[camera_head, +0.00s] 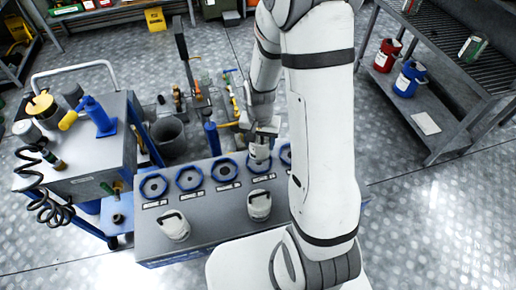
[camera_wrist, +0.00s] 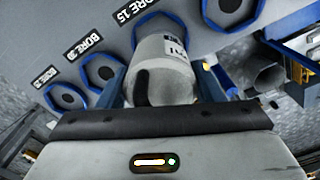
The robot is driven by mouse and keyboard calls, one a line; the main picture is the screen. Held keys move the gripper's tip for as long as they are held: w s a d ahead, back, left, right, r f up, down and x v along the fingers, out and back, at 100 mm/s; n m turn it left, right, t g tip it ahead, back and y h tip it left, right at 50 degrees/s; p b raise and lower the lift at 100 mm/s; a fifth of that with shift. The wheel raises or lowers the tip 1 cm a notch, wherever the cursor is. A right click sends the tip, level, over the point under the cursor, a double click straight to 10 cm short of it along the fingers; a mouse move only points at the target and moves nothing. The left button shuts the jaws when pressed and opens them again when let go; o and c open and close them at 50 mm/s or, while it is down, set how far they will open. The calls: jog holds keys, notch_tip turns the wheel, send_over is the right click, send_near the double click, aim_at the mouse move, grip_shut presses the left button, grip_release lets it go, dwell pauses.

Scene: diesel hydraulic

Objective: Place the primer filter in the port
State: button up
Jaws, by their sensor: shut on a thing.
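My gripper (camera_head: 260,140) points down over the row of ports and is shut on a white filter canister (camera_head: 258,161). In the wrist view the canister (camera_wrist: 163,60) sits between two blue fingers, with a dark slot facing me and a label on its side. Its far end is at a blue-ringed port (camera_wrist: 152,22), beside the BORE 15 label. I cannot tell whether it is inside the port or just above it. Two more white canisters, one at front left (camera_head: 174,227) and one nearer the middle (camera_head: 259,206), stand on the grey bench (camera_head: 215,225). No label reading primer is legible.
Open blue-ringed ports (camera_head: 153,186) line the bench to the left of my gripper; another ring (camera_head: 286,154) shows to its right, partly behind my arm. A grey cart (camera_head: 85,150) with a blue pump stands at left. A shelf (camera_head: 430,120) holds red and blue cans.

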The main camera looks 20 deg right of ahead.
aim_at(259, 150)
jog(key=shift+s+a+f, duration=0.1)
jog(key=shift+s+f, duration=0.05)
jog(key=shift+f, duration=2)
jog(key=shift+f, duration=0.2)
jog(key=o, duration=1.1)
jog(key=shift+o, duration=0.2)
jog(key=shift+r, duration=0.1)
